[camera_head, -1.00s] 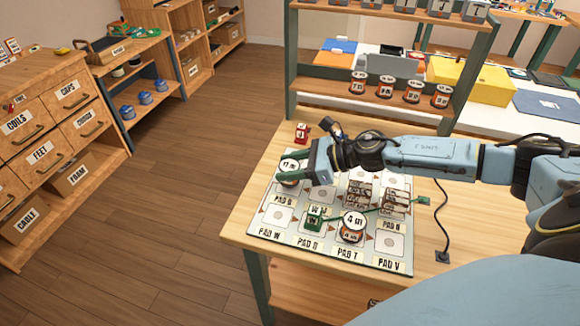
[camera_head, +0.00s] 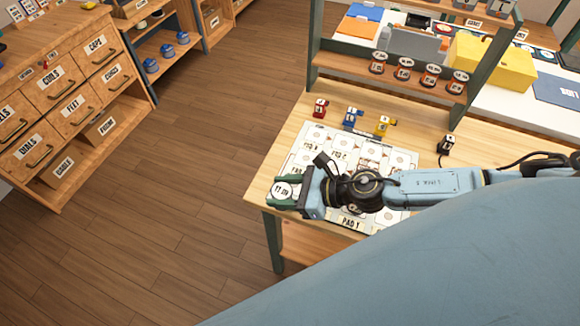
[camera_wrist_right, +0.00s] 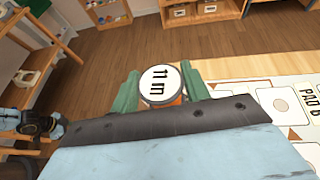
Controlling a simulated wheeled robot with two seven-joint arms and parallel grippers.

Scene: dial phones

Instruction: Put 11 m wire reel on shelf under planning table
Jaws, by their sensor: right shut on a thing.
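The 11 m wire reel (camera_head: 283,190) has a white round top marked "11 m" and an orange-brown side. In the right wrist view the reel (camera_wrist_right: 161,84) sits between the two green fingers of my right gripper (camera_wrist_right: 160,92). My right gripper (camera_head: 286,192) is shut on it at the left edge of the planning table (camera_head: 298,118). The shelf under the table (camera_head: 308,243) shows as a wooden board below the tabletop; much of it is hidden by the tabletop and my own body. My left gripper is not in view.
The pad board (camera_head: 305,150) lies on the tabletop, partly covered by my right arm. Small red, blue, yellow and black pieces stand behind it. Several reels (camera_head: 404,68) sit on a rack at the back. The floor (camera_head: 190,150) left of the table is clear.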

